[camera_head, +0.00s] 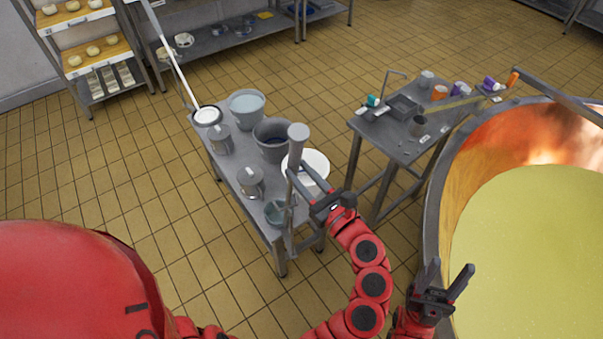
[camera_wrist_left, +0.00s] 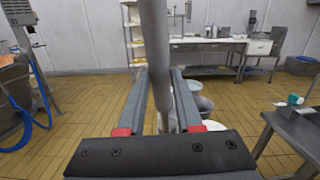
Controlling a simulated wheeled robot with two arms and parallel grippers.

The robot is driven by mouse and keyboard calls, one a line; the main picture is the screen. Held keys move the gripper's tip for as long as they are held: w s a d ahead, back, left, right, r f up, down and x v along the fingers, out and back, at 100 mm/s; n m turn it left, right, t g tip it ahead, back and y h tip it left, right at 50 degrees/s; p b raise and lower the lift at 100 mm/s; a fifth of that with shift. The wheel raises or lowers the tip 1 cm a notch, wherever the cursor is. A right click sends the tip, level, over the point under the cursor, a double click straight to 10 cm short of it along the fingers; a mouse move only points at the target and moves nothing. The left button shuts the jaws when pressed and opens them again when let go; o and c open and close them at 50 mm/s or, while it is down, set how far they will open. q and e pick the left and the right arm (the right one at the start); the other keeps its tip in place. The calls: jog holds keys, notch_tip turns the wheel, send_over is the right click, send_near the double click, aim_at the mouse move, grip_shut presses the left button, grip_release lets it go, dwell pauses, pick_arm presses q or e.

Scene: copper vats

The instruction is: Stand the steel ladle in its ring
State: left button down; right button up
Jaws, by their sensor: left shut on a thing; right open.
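My left gripper (camera_head: 299,174) is shut on a grey steel handle, which I take to be the steel ladle (camera_head: 297,150). It stands about upright over the right side of the small grey table, with its thicker end up. In the left wrist view the handle (camera_wrist_left: 155,45) runs between the two fingers of the left gripper (camera_wrist_left: 160,74); its lower end is partly hidden behind the gripper. I cannot make out the ladle's ring for certain. My right gripper (camera_head: 446,283) is open and empty beside the copper vat.
The small table (camera_head: 233,177) carries a light bucket (camera_head: 246,106), a grey bucket (camera_head: 272,138), steel jugs (camera_head: 251,181), a white plate (camera_head: 316,162) and a greenish cup (camera_head: 276,213). A second table (camera_head: 385,136) holds tools. The vat (camera_head: 436,215) bounds the right.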

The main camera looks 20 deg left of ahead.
pick_arm(q)
jog(key=shift+b, duration=0.75)
jog(key=c, duration=0.5)
grip_release()
